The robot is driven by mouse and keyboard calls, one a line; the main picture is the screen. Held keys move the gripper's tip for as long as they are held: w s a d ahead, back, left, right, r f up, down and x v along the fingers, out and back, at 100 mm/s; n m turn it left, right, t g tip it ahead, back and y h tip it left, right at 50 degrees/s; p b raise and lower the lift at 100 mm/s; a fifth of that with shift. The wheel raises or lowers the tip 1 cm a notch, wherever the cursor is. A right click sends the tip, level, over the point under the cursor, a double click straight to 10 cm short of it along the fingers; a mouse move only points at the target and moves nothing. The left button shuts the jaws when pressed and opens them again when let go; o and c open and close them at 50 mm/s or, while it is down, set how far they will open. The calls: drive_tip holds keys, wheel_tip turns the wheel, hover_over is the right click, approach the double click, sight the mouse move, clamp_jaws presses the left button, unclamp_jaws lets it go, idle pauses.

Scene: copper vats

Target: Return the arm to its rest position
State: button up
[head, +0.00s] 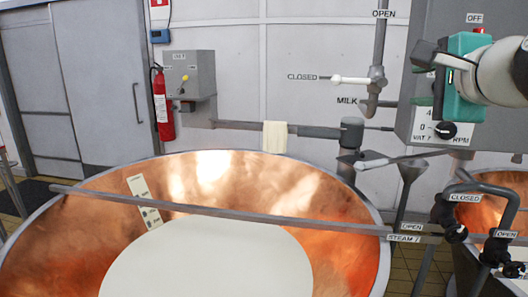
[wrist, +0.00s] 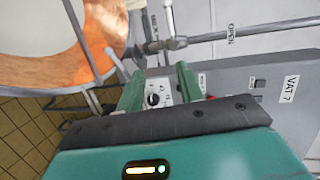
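My arm comes in from the right edge in the head view. My teal gripper (head: 428,58) is raised in front of the grey control box (head: 408,122), to the right of the big copper vat (head: 92,222). In the wrist view my gripper (wrist: 160,72) shows two green fingers standing apart, with nothing between them. The control box, labelled VAT 7, also shows behind the fingers (wrist: 262,88). A black knob (head: 446,130) on the box shows below my gripper, and my gripper hides part of the box's face.
A milk valve (head: 375,75) with a handle marked CLOSED is left of the box. Steam valves (head: 455,233) stand at lower right, beside a second copper vat (head: 495,210). A bar (head: 250,217) crosses the white-filled vat. A cloth (head: 275,137) hangs on the pipe behind.

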drive_tip(key=s+a+f+n+g, duration=0.3)
drive_tip(key=s+f+n, duration=0.2)
drive_tip(key=f, duration=0.8)
drive_tip(key=s+a+f+n+g, duration=0.3)
drive_tip(key=s+f+n, duration=0.2)
drive_tip(key=f, duration=0.8)
drive_tip(key=s+a+f+n+g, duration=0.4)
drive_tip(key=f+n, duration=0.4)
drive_tip(key=f, duration=0.5)
drive_tip(key=shift+s+f+h, duration=0.2)
drive_tip(key=shift+s+h, duration=0.1)
drive_tip(key=shift+s, duration=0.55)
